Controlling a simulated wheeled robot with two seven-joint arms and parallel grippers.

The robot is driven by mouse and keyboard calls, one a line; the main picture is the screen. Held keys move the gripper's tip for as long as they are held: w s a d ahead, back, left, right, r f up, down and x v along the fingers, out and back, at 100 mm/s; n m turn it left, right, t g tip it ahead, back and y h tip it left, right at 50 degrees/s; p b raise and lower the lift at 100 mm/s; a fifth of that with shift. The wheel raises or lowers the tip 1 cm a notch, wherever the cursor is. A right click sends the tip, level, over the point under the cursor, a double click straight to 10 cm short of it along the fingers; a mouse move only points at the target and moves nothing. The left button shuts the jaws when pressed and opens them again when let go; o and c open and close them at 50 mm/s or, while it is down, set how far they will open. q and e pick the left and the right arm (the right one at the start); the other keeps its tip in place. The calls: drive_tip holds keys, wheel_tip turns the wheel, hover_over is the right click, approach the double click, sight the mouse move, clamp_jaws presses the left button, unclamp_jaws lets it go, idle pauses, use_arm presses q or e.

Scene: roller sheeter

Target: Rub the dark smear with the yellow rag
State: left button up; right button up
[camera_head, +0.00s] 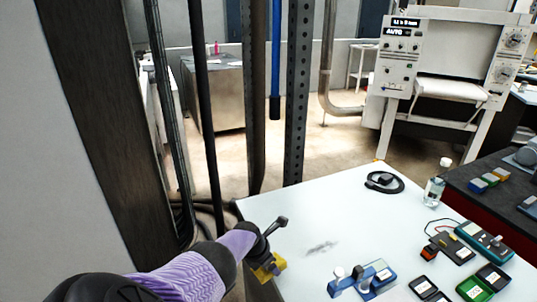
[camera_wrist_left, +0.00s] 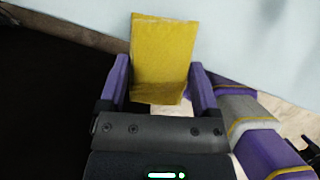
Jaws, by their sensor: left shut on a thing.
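The yellow rag (camera_wrist_left: 160,58) is held between the two purple fingers of my left gripper (camera_wrist_left: 160,85) in the left wrist view. In the head view, my left gripper (camera_head: 268,258) is at the left edge of the white table (camera_head: 330,215), with the yellow rag (camera_head: 272,268) below it. The dark smear (camera_head: 321,248) is a grey streak on the tabletop, to the right of the gripper and apart from the rag. The smear is not seen in the left wrist view. My right gripper is not in view.
A blue device (camera_head: 362,279) stands near the smear. Meters and small cases (camera_head: 474,289) lie at the right front. A black cable coil (camera_head: 384,182) and a clear bottle (camera_head: 434,190) are farther back. Dark upright posts (camera_head: 298,90) stand behind the table's left edge. The table's middle is clear.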

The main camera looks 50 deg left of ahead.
use_arm(q)
drive_tip(key=shift+w+r+p, duration=0.1)
drive_tip(key=shift+r+p, duration=0.7)
drive_tip(key=shift+r, duration=0.5)
wheel_tip(320, 180, up, 3)
drive_tip(key=p, duration=0.3)
drive_tip(key=shift+r, duration=0.2)
drive_tip(key=shift+f, duration=0.2)
